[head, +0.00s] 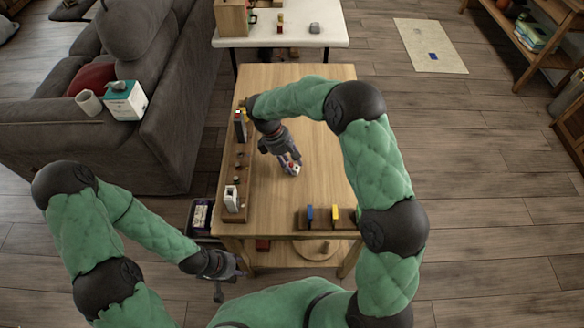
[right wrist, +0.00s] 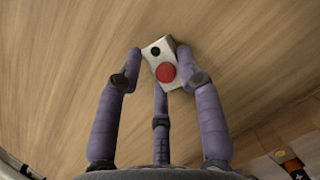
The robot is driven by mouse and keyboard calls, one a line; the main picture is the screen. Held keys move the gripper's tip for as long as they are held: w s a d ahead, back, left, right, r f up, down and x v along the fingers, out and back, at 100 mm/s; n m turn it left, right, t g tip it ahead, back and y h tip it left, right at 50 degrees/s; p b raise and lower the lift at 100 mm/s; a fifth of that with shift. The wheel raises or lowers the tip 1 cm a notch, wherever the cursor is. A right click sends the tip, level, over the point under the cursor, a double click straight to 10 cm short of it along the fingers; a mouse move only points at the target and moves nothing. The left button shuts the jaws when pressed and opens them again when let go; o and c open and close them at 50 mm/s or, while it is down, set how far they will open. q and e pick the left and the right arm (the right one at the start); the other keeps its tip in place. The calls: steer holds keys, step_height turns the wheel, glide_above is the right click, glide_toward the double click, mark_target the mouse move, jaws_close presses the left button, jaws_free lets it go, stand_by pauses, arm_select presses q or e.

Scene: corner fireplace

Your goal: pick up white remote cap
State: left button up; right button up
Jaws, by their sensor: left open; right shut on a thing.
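A small white block-shaped piece with a round red button and a black dot, which looks like the white remote cap (right wrist: 165,64), is between the fingers of my right gripper (right wrist: 161,75). In the head view my right gripper (head: 290,164) points down over the middle of the wooden table (head: 318,180), shut on the white cap (head: 295,168). The fingers hide part of it, and I cannot tell whether it touches the tabletop. My left gripper (head: 228,284) is open and empty, low in front of the table's near left corner.
A wooden rack along the table's left edge holds a dark upright item (head: 240,125) and a white upright item (head: 231,198). A wooden stand with blue (head: 310,213) and yellow (head: 335,213) pieces is at the near right. A dark bin (head: 200,216) is left of the table. The table's middle is clear.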

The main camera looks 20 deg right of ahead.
mark_target(296, 166)
steer(key=shift+r, duration=0.1)
steer(key=shift+r+p, duration=0.4)
step_height(296, 166, up, 3)
steer(key=shift+a+f+p, duration=0.1)
steer(key=shift+a+p, duration=0.05)
steer(key=shift+p, duration=0.8)
steer(key=s+a+r+m+y+p, duration=0.1)
steer(key=s+a+r+m+p, duration=0.2)
steer(key=a+r+m+p, duration=0.1)
steer(key=s+a+r+m+g+y+p, duration=0.1)
steer(key=s+a+r+m+y+p, duration=0.1)
steer(key=a+r, duration=0.5)
steer(key=s+a+r+m+y+p, duration=0.1)
steer(key=s+a+r+m+p, duration=0.3)
steer(key=a+r+m+p, duration=0.2)
steer(key=shift+s+a+r+m+g+y+p, duration=0.25)
steer(key=shift+s+a+m+g+y+p, duration=0.25)
steer(key=shift+a+m, duration=0.45)
steer(key=shift+w, duration=0.15)
